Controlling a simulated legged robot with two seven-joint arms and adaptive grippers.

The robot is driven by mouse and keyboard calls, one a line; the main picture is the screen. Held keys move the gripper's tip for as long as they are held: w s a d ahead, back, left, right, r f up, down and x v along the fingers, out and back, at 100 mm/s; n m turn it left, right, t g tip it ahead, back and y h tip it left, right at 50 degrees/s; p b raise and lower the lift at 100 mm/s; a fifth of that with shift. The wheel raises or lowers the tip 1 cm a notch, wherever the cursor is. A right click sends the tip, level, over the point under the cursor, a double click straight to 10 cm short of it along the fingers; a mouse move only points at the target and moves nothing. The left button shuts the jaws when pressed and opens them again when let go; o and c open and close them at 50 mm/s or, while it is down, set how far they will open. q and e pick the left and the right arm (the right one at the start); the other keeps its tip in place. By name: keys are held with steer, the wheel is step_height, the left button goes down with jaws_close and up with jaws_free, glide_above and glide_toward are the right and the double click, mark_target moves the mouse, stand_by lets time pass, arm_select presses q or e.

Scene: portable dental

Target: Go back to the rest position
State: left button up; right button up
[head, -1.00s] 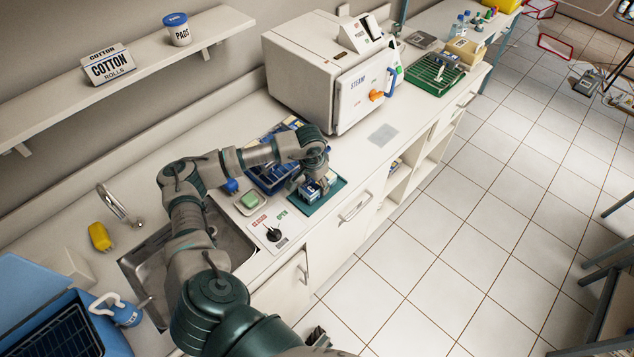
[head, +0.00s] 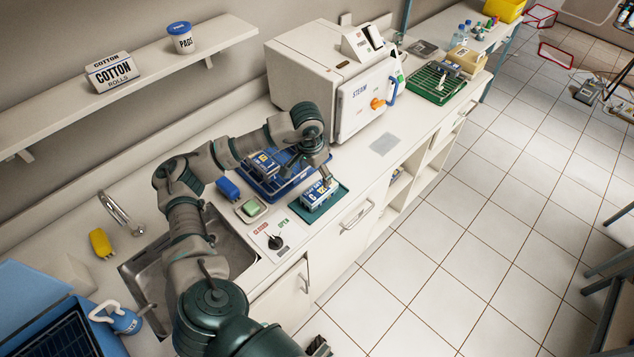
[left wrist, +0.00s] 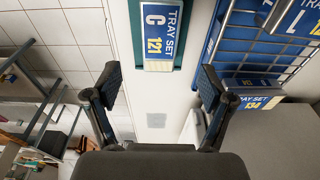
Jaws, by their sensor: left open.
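My left gripper (head: 309,166) is open and empty, just above and behind a blue-and-white tray set box (head: 317,194) that lies on a green mat (head: 340,199). In the left wrist view the two fingers (left wrist: 156,88) stand wide apart. The box there reads "TRAY SET C 121" (left wrist: 158,32) and lies beyond the fingertips, apart from them. My left arm reaches over the counter from the bottom of the head view. My right gripper does not show clearly in either view.
A blue wire rack (head: 263,191) with tray set boxes stands beside the mat. The white steriliser (head: 320,75) is close behind my gripper. A sink (head: 150,272), a green sponge dish (head: 251,209) and a lever panel (head: 271,240) lie nearer.

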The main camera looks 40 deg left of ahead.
arm_select(q)
steer(key=shift+s+r, duration=0.1)
steer(key=shift+r, duration=0.85)
